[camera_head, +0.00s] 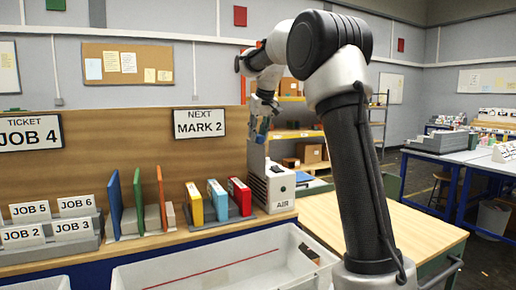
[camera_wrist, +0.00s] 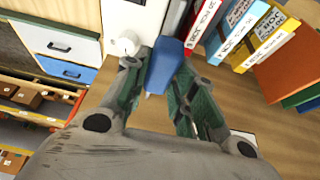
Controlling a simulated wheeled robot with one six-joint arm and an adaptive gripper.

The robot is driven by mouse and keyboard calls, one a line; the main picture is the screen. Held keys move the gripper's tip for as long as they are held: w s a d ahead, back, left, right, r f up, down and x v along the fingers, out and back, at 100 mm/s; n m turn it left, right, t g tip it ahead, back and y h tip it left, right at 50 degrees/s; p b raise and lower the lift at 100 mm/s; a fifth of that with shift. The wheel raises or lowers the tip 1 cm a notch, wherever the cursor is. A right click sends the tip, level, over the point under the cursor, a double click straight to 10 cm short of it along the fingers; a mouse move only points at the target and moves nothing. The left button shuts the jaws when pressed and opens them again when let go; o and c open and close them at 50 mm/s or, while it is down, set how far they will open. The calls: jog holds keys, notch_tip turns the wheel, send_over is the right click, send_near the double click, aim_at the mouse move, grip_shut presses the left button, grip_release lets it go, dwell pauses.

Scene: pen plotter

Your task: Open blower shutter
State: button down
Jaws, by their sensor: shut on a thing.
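The blower is a pale box marked AIR (camera_head: 279,190) at the right end of the wooden bench, with a narrow upright part behind it. In the wrist view its white body (camera_wrist: 134,16) is at the top, with a round white knob beside my left finger. My gripper (camera_head: 262,125) points down at the top of the blower. In the wrist view my gripper (camera_wrist: 160,68) has its fingers on both sides of a blue piece (camera_wrist: 165,62), which appears to be the shutter. Whether the shutter is open or closed I cannot tell.
Yellow, blue and red binders (camera_head: 217,200) stand left of the blower, close to my gripper. Coloured upright panels (camera_head: 137,203) and job cards stand farther left. A white bin (camera_head: 215,268) is in front of the bench. Drawers (camera_wrist: 55,45) show at left in the wrist view.

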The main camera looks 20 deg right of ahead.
jog(key=shift+r, duration=0.25)
jog(key=c, duration=1.2)
grip_release()
jog(key=shift+o, duration=0.2)
jog(key=v, duration=1.2)
